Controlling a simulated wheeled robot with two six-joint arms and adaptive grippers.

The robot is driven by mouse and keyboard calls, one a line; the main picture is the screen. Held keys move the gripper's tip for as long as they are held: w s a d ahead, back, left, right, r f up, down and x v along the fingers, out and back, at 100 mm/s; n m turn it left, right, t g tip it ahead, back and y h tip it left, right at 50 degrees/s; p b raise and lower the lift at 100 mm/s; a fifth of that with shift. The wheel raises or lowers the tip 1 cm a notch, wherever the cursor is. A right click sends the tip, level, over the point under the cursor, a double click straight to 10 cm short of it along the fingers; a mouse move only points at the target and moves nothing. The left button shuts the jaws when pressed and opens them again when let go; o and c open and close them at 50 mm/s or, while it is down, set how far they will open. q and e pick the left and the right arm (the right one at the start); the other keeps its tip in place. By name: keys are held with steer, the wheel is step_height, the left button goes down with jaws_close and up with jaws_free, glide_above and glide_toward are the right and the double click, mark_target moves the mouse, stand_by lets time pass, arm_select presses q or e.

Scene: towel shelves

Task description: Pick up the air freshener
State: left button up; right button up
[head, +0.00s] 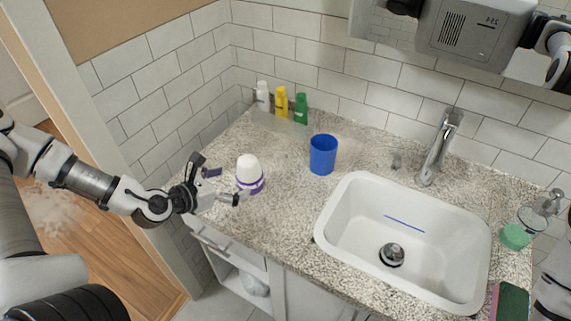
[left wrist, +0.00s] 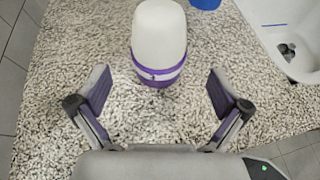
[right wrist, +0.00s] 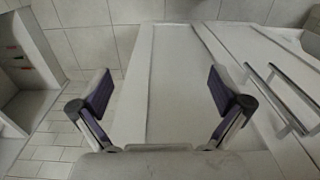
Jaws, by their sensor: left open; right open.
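The air freshener (head: 249,172) is a white rounded cone with a purple base band, standing upright on the speckled counter near its left front edge. It also shows in the left wrist view (left wrist: 158,42), just beyond my fingertips and centred between them. My left gripper (head: 222,180) is open and empty, reaching in from the left close beside the air freshener, apart from it. In the left wrist view both its fingers (left wrist: 160,95) are spread. My right gripper (right wrist: 160,92) is open and empty in its wrist view, facing cabinet fronts and floor; the head view does not show its fingers.
A blue cup (head: 323,155) stands right of the air freshener. White, yellow (head: 281,101) and green bottles stand in the back corner. A white sink (head: 335,235) with a faucet (head: 437,150) fills the counter's right.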

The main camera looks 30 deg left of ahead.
mark_target(241, 181)
arm_select(q)
steer(key=shift+w+a+f+b, duration=0.15)
steer(key=shift+a+f+b, duration=0.4)
steer(key=shift+b, duration=0.55)
steer(key=shift+w+b, duration=0.15)
steer(key=shift+b, duration=0.15)
steer(key=b+x, duration=0.1)
steer(key=x, duration=0.1)
steer(key=d+b+x, duration=0.1)
steer(key=b+x, duration=0.1)
steer(key=x, duration=0.1)
steer(key=shift+w+d+f, duration=0.1)
steer(key=shift+w, duration=0.25)
steer(key=shift+s, duration=0.1)
steer(key=c, duration=1.4)
arm_select(e)
steer(key=f, duration=0.3)
steer(key=s+f, duration=0.1)
steer(key=f, duration=0.1)
steer(key=shift+a+f, duration=0.15)
steer(key=shift+a, duration=0.2)
